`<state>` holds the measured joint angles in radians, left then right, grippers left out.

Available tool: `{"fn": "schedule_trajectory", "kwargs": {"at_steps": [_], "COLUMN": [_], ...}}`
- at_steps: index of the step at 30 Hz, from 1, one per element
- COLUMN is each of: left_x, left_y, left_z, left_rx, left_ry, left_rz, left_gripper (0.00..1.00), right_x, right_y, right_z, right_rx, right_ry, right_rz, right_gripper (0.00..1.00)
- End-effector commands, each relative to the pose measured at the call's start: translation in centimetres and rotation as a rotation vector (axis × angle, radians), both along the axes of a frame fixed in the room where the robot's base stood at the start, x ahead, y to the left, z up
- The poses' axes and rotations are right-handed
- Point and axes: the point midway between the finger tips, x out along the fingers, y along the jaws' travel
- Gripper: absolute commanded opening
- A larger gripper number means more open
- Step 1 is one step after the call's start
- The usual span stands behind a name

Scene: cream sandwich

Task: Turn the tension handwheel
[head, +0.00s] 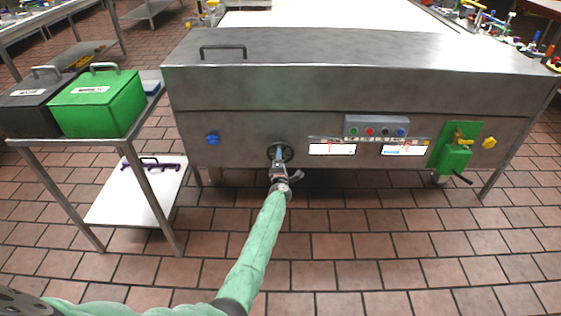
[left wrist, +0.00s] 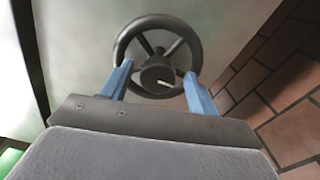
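The tension handwheel (head: 288,153) is a dark spoked wheel low on the steel front panel of the machine. In the left wrist view the handwheel (left wrist: 126,50) shows its rim, spokes and round hub with a small pale mark. My left gripper (head: 278,156) is in front of the wheel. In the left wrist view its two blue fingers (left wrist: 157,80) are spread apart, one at each side of the hub. They overlap the lower rim in the picture; I cannot tell whether they touch it. My right gripper is not in view.
A control box (head: 376,126) with coloured buttons and two lit displays are right of the wheel. A green bracket with a crank (head: 455,150) is farther right, and a blue knob (head: 213,139) is left. A cart (head: 150,158) with green and black boxes stands left. The tiled floor in front is clear.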

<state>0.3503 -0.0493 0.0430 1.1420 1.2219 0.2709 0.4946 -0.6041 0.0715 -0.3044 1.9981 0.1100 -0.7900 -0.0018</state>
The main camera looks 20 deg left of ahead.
Motion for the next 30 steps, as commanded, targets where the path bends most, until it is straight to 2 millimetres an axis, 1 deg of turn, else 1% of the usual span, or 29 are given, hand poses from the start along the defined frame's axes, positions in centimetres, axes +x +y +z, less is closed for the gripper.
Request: {"fn": "schedule_trajectory", "kwargs": {"at_steps": [6, 10, 14, 21, 24, 30], "left_x": [0.0, -0.5, -1.9, -5.2, -6.2, -7.4], "left_y": [0.1, -0.1, -0.5, -1.5, -1.8, -2.2], "left_z": [0.1, 0.1, 0.1, 0.0, 0.0, 0.0], "left_rx": [0.0, -0.001, -0.003, -0.002, -0.001, 0.0], "left_ry": [-0.001, -0.001, -0.001, 0.0, 0.0, 0.0], "left_rz": [0.001, 0.001, 0.001, 0.002, 0.0, 0.0], "left_gripper": [0.59, 0.59, 0.59, 0.59, 0.59, 0.59], "right_x": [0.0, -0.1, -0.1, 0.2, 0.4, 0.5], "right_y": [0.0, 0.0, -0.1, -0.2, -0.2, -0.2], "right_z": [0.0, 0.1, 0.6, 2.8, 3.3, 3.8], "right_rx": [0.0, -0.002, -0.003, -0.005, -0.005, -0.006], "right_ry": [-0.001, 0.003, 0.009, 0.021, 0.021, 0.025], "right_rz": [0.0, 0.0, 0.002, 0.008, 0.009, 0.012], "right_gripper": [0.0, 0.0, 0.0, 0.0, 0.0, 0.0]}}
